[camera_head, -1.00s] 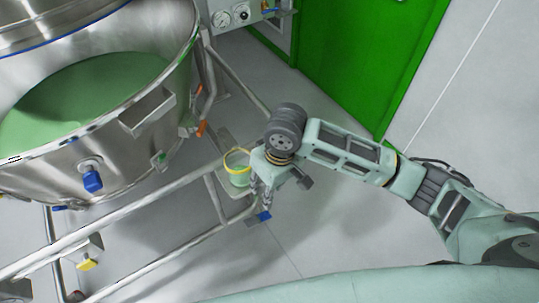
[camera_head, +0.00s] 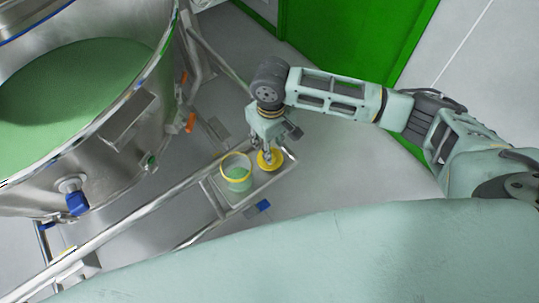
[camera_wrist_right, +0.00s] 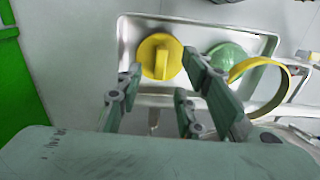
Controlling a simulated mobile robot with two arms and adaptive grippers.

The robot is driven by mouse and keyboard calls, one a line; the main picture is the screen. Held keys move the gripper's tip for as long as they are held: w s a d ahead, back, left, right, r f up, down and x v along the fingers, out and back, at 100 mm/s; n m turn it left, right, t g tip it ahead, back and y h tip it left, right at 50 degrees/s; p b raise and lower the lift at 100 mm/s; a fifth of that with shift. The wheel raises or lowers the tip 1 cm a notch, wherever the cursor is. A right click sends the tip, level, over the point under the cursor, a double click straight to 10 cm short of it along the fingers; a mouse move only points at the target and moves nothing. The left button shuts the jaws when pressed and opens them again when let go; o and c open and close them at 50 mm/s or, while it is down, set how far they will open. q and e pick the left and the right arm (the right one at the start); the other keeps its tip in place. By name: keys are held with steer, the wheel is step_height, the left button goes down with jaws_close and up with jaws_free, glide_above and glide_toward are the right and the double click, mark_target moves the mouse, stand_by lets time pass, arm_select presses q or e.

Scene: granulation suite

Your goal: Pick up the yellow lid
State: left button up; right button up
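The yellow lid (camera_head: 269,160) is a round disc with a raised bar handle, lying on a small metal tray (camera_head: 283,171). In the right wrist view the lid (camera_wrist_right: 159,57) lies just beyond the fingers, its handle pointing between them. My right gripper (camera_head: 262,149) is above the lid in the head view, pointing down. In the wrist view the right gripper (camera_wrist_right: 158,75) has its fingers spread apart with nothing between them. Whether the fingertips touch the lid cannot be told. My left gripper is not in view.
A clear container with a yellow rim (camera_head: 236,172) and green contents stands on the tray beside the lid. A large steel vessel (camera_head: 115,130) with green powder fills the left. Metal rails (camera_head: 130,213) run along the tray. A green door (camera_head: 350,35) is behind.

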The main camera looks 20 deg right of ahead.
step_height(320, 180, down, 4)
steer(key=shift+w+r, duration=0.1)
steer(key=c, duration=0.3)
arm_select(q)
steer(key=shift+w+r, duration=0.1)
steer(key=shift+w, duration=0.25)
arm_select(e)
jaws_close()
